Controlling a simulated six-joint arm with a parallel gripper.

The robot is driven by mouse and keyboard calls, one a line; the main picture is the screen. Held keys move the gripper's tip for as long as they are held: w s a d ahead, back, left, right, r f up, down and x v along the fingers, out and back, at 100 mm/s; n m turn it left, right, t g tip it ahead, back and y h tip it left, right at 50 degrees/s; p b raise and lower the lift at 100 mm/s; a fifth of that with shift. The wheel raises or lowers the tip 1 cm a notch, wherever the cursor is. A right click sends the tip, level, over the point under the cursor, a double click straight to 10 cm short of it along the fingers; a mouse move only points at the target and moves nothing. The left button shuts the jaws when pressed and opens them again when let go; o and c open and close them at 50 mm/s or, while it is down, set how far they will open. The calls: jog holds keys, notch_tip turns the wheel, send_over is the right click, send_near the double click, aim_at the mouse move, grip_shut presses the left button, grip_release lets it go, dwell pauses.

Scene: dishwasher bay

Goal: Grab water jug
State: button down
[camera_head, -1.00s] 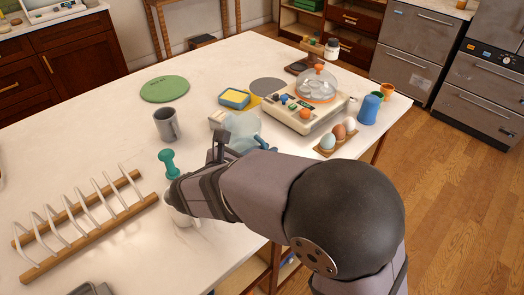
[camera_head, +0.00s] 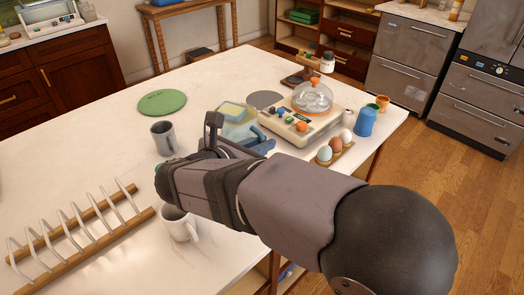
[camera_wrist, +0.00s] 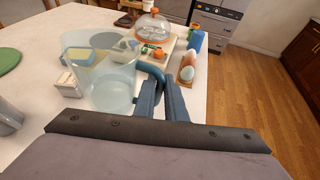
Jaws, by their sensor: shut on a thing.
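The water jug is clear and pale blue with a blue handle; it shows in the wrist view (camera_wrist: 112,88) and, partly hidden by my arm, in the head view (camera_head: 238,122). My gripper (camera_wrist: 161,98) is shut on the jug's handle, with a finger on each side of it. The jug looks upright or nearly so. In the head view it overlaps the yellow and blue sponge (camera_head: 231,110) behind it. I cannot tell for certain how far its base is above the table. My fingertips are mostly hidden in the head view.
A cream appliance with a clear dome (camera_head: 312,97) stands behind the jug. Eggs in a wooden holder (camera_head: 335,148) and a blue cup (camera_head: 366,121) are to the right. A grey mug (camera_head: 163,138), white mug (camera_head: 180,226) and rack (camera_head: 80,230) are on the left.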

aim_at(262, 136)
jog(key=shift+r, duration=1.45)
jog(key=shift+r, duration=0.1)
